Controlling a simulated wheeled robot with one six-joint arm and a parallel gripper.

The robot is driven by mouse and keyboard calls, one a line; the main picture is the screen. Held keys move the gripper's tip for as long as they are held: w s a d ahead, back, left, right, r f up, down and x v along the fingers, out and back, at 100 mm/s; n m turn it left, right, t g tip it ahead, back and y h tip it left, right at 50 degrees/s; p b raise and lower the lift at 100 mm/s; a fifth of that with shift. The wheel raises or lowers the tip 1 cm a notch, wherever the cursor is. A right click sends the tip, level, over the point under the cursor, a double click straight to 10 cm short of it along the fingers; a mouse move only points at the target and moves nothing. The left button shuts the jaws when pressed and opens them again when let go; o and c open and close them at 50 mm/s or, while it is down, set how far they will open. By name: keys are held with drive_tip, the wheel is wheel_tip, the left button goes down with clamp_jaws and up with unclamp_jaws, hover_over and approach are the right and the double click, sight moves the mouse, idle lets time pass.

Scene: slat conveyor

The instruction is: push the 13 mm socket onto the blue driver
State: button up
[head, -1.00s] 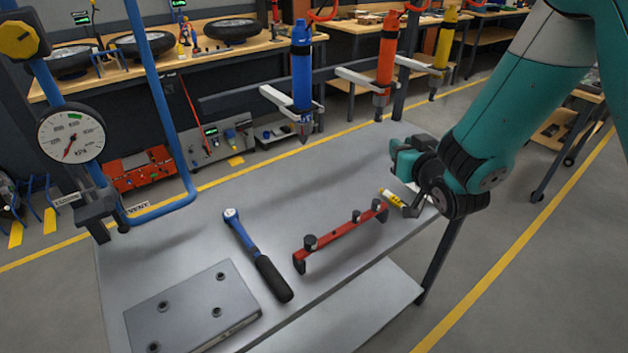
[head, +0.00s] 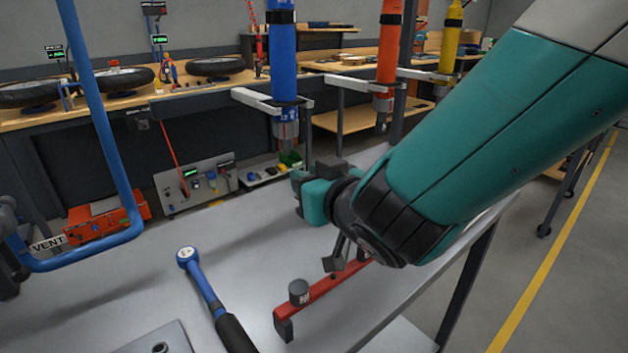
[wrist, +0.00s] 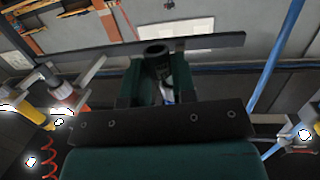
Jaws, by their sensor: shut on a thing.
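The blue driver (head: 283,70) hangs upright from its bracket, nose down, above the far edge of the bench. My gripper (head: 305,195) is low over the bench, below and slightly right of the driver's nose. In the wrist view my gripper (wrist: 153,85) is shut on a dark round socket (wrist: 157,60), its open end showing. Its size mark cannot be read. A small blue and white patch shows just below the socket; I cannot tell what it belongs to. The socket is not clear in the head view. A gap remains between driver and gripper.
The red socket rack (head: 325,290) lies on the bench, partly behind my arm, with a dark socket (head: 298,292) on its near end. Orange (head: 387,60) and yellow (head: 450,45) drivers hang at the right.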

drive_tip(key=shift+w+a+r+p, duration=0.25)
drive_tip(key=shift+w+a+p, duration=0.25)
drive_tip(key=shift+w+p, duration=0.25)
drive_tip(key=shift+w+a+r+p, duration=0.2)
drive_tip(key=shift+w+a+p, duration=0.25)
drive_tip(key=shift+w+p, duration=0.25)
drive_tip(key=shift+w+a+r+p, duration=0.25)
drive_tip(key=shift+w+a+p, duration=0.25)
drive_tip(key=shift+w+p, duration=0.2)
drive_tip(key=shift+s+b, duration=0.1)
drive_tip(key=shift+b, duration=0.35)
drive_tip(key=shift+r+p, duration=0.6)
drive_tip(key=shift+r, duration=0.35)
drive_tip(key=o, duration=1.4)
drive_tip(key=shift+c, duration=0.2)
drive_tip(key=shift+s+d+f, duration=0.1)
